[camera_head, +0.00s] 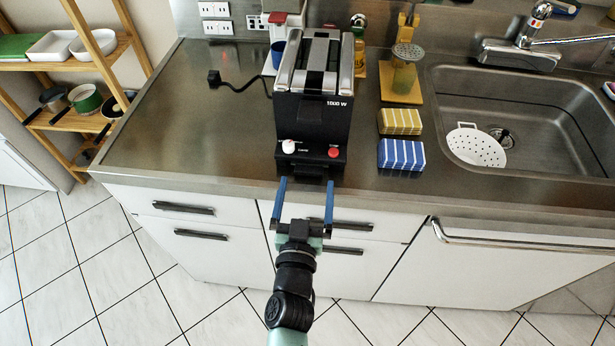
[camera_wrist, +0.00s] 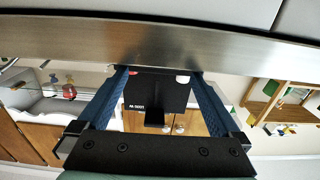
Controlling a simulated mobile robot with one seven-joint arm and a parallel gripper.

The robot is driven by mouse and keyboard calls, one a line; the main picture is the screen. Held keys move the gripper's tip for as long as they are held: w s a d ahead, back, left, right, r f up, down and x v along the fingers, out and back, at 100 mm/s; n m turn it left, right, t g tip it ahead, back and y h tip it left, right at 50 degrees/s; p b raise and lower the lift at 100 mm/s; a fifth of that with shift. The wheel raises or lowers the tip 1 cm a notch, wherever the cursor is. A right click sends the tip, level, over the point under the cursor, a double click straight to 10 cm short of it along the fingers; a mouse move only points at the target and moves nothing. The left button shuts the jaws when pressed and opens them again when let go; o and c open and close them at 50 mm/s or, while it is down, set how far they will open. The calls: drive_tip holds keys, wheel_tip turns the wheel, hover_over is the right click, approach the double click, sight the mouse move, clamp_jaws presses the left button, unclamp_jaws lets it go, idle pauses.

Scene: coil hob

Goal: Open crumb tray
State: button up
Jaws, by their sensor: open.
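The black and steel toaster (camera_head: 312,118) stands on the counter, with its front face towards me. Its crumb tray (camera_head: 310,171) shows as a dark lip low on the front, below the white and red knobs. My gripper (camera_head: 305,183) is open and empty, its two blue fingers pointing at the toaster's base. In the head view the fingertips lie to either side of the lip; I cannot tell whether they touch it.
The steel counter edge (camera_wrist: 60,45) runs close to the fingers in the wrist view. A yellow sponge (camera_head: 400,121) and a blue sponge (camera_head: 401,154) lie right of the toaster, beside the sink (camera_head: 560,110). The counter left of the toaster is clear except for a black cord (camera_head: 240,88).

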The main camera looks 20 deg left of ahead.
sight(308, 173)
drive_tip(key=shift+x, duration=1.5)
clamp_jaws()
